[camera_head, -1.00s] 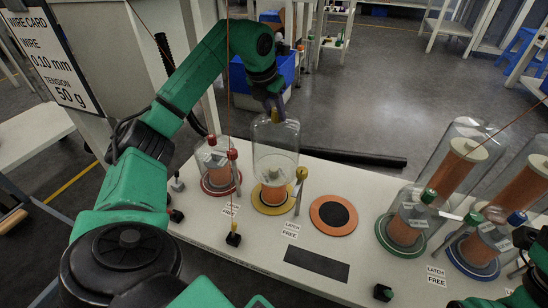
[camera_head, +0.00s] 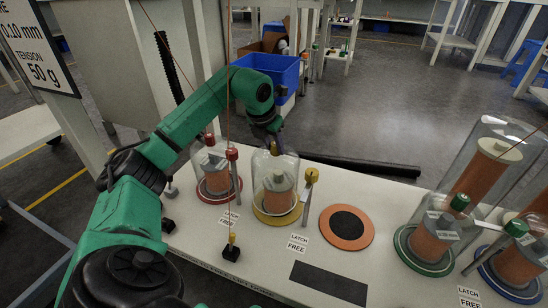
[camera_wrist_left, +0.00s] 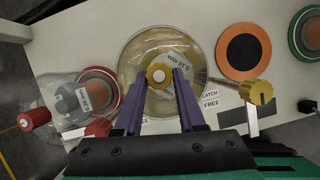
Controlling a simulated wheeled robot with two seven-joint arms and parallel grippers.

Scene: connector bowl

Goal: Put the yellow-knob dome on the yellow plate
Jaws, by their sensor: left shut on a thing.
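The yellow-knob dome (camera_head: 263,172) is clear glass and stands upright around a copper spool (camera_head: 279,193) on the yellow plate (camera_head: 277,219). Its lower rim is at or very near the plate; I cannot tell whether it touches. My left gripper (camera_head: 276,146) is above the dome, shut on its yellow knob. In the left wrist view the knob (camera_wrist_left: 159,74) sits between the purple fingers, and the dome looks centred over the plate. A yellow-topped latch post (camera_head: 308,190) stands just right of the plate. My right gripper is not in view.
A red-plate dome (camera_head: 208,165) stands close on the left, with a red-topped post (camera_head: 233,165) between. An orange plate with a black centre (camera_head: 346,226) lies bare on the right. Green-plate (camera_head: 425,262) and blue-plate (camera_head: 510,285) stations stand farther right.

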